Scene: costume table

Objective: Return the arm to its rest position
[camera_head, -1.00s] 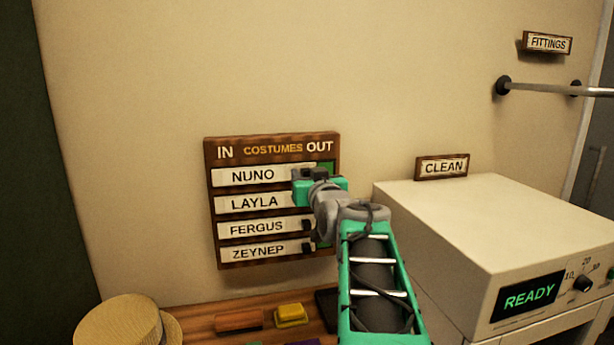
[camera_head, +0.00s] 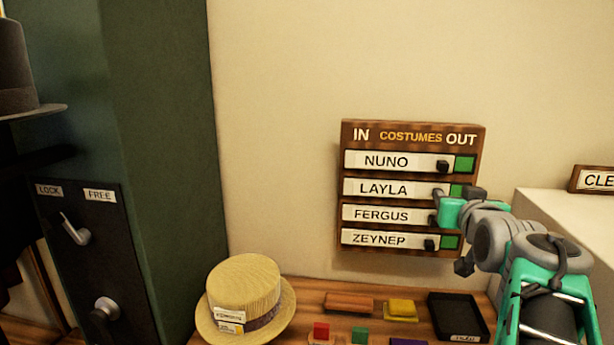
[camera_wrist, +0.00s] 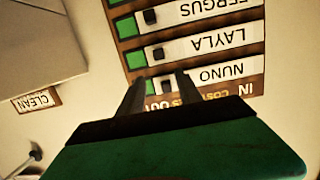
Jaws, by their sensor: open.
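My gripper (camera_head: 462,193) is in front of the right side of the wooden costumes board (camera_head: 412,255), near the Layla and Fergus rows in the head view. In the wrist view its two dark fingers (camera_wrist: 160,95) stand apart with nothing between them, and the board shows upside down beyond them. The board has name rows for Nuno, Layla, Fergus and Zeynep, each with a dark knob and green showing at the right end; the Fergus row's right end is mostly hidden by my gripper. My green and grey arm reaches up from the lower right.
A straw hat (camera_head: 243,290), small coloured blocks and a black tray (camera_head: 458,318) are on the wooden table below the board. A dark cabinet with a LOCK/FREE lever (camera_head: 75,230) stands at left. A pale machine (camera_head: 550,215) is at right. The wall between cabinet and board is bare.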

